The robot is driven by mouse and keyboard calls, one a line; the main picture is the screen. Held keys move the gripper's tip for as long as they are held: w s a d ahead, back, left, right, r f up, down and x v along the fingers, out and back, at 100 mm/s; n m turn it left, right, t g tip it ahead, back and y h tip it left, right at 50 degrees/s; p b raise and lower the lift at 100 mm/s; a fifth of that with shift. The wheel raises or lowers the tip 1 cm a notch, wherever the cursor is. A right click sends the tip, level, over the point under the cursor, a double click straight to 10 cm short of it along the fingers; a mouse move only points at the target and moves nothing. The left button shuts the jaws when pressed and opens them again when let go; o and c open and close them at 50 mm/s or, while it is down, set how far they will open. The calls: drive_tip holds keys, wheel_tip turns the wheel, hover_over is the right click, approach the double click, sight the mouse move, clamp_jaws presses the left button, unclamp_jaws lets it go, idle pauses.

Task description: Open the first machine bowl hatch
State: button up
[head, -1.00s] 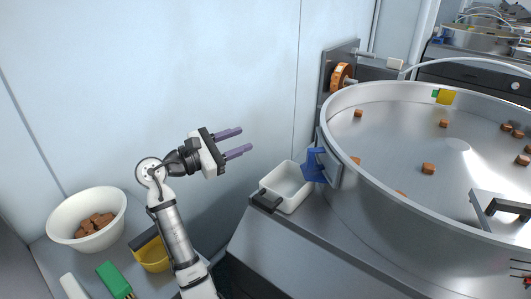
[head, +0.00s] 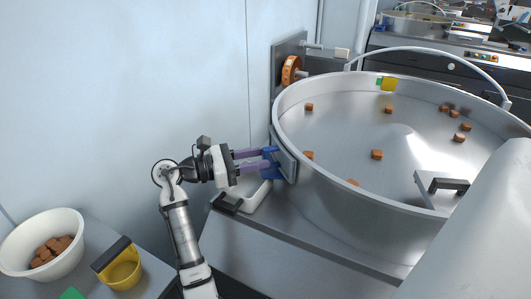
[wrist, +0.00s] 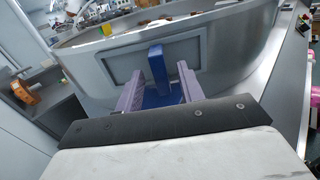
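The first machine bowl (head: 330,180) is a large round steel bowl on the right in the head view. Its hatch (head: 286,158) is a framed grey panel in the left wall, flat against the wall in the wrist view (wrist: 122,68). A blue handle (wrist: 156,62) stands out from the hatch; it also shows in the head view (head: 270,163). My gripper (head: 262,161) reaches the handle from the left. In the wrist view its purple fingers (wrist: 160,88) are apart, one on each side of the handle, with a visible gap at the right finger. Contact at the left finger is unclear.
A white bin (head: 256,196) sits just below my gripper. An orange knob (head: 290,71) is on the wall bracket behind. A white bowl of brown pieces (head: 68,225) and a yellow container (head: 122,274) stand at the lower left. Brown pieces (head: 377,154) lie inside the machine bowl.

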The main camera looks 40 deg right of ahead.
sight(281, 152)
drive_tip(key=shift+x, duration=1.5)
drive_tip(key=shift+w, duration=0.1)
clamp_jaws()
